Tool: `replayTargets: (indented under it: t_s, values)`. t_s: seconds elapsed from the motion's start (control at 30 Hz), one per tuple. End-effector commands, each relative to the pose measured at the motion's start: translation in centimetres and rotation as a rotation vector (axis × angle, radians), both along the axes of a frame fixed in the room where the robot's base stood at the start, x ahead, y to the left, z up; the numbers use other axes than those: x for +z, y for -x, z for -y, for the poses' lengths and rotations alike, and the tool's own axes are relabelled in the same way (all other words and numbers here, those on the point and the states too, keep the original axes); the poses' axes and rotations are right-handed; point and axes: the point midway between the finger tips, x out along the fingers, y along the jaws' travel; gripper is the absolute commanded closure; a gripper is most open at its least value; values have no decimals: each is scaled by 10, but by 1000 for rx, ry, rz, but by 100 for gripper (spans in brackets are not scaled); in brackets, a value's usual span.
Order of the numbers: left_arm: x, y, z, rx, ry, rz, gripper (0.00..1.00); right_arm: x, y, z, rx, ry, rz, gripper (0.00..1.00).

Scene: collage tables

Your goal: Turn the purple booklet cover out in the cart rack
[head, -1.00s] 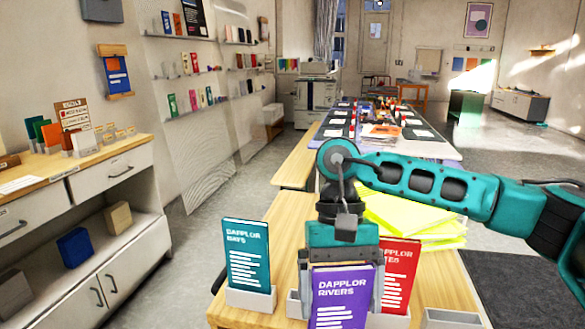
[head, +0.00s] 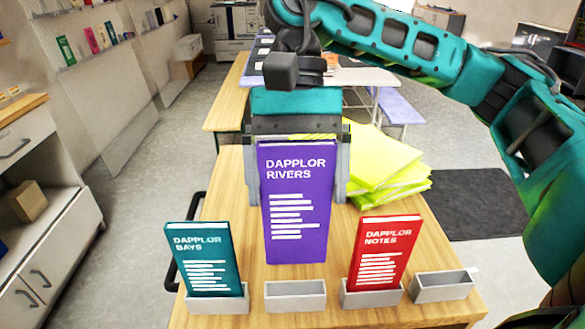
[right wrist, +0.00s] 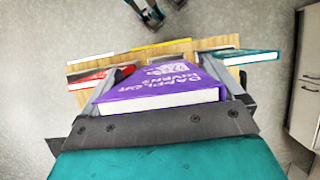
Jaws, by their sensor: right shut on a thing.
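The purple booklet (head: 297,215), titled "Dapplor Rivers", is upright with its printed cover facing me in the head view. My right gripper (head: 297,190) is shut on its side edges from above. The booklet is clear of the empty grey holder (head: 296,296) in front of and below it. In the right wrist view the purple booklet (right wrist: 165,88) sits between the two fingers, its pale page edge towards the palm.
A teal booklet (head: 205,260) stands in the left holder and a red booklet (head: 385,252) in a holder to the right. Another empty holder (head: 443,286) is at far right. Yellow sheets (head: 382,165) lie behind on the wooden top (head: 225,215).

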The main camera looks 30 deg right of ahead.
Motion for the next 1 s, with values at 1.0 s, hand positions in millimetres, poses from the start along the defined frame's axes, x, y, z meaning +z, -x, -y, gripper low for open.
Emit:
replayTargets:
  t_s: [1.0]
  values:
    - [-23, -9, 12, -15, 22, 6, 57, -65, -1, 0, -2, -1, 2, 57]
